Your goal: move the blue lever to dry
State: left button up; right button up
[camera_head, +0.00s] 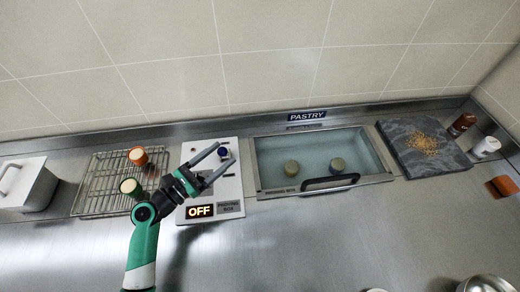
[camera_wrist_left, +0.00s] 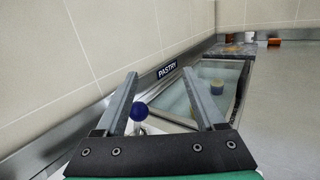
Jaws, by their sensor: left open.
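The blue lever's round knob (camera_head: 223,152) is at the upper right of the white control panel (camera_head: 188,160). The panel's lit display (camera_head: 200,211) reads OFF, beside a label reading PROVING BOX. My left gripper (camera_head: 225,154) is open over the panel, with its fingers pointing up and right to either side of the knob. In the left wrist view, the blue knob (camera_wrist_left: 138,113) on its pale stem shows between the open fingers (camera_wrist_left: 160,75), closer to the left finger. I cannot tell whether a finger touches it. My right gripper is not in view.
To the right is a glass-topped PASTRY drawer (camera_head: 262,188) with a dark handle (camera_head: 330,184). A dark slab (camera_head: 400,150) lies beyond. The front counter is mostly clear.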

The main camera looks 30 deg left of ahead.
aim_at(224, 153)
pick_arm(q)
jog(key=s+a+f, duration=0.1)
jog(key=f, duration=0.1)
jog(key=s+a+f+n+y, duration=0.1)
jog(key=f, duration=0.1)
jog(key=s+a+f+n+y, duration=0.1)
jog(key=a+f, duration=0.1)
jog(key=shift+s+a+f+b, duration=0.1)
jog(key=shift+s+f+b, duration=0.1)
jog(key=shift+s+b, duration=0.1)
jog(key=shift+a+r+n+y, duration=0.15)
jog(key=shift+a+n+y, duration=0.15)
jog(key=w+b, duration=0.1)
jog(key=w, duration=0.3)
jog(key=w+d, duration=0.1)
jog(key=w, duration=0.2)
jog(key=w+d+b, duration=0.1)
jog(key=w, duration=0.3)
jog(key=shift+w+r+b, duration=0.1)
jog(key=shift+w+b, duration=0.25)
grip_shut()
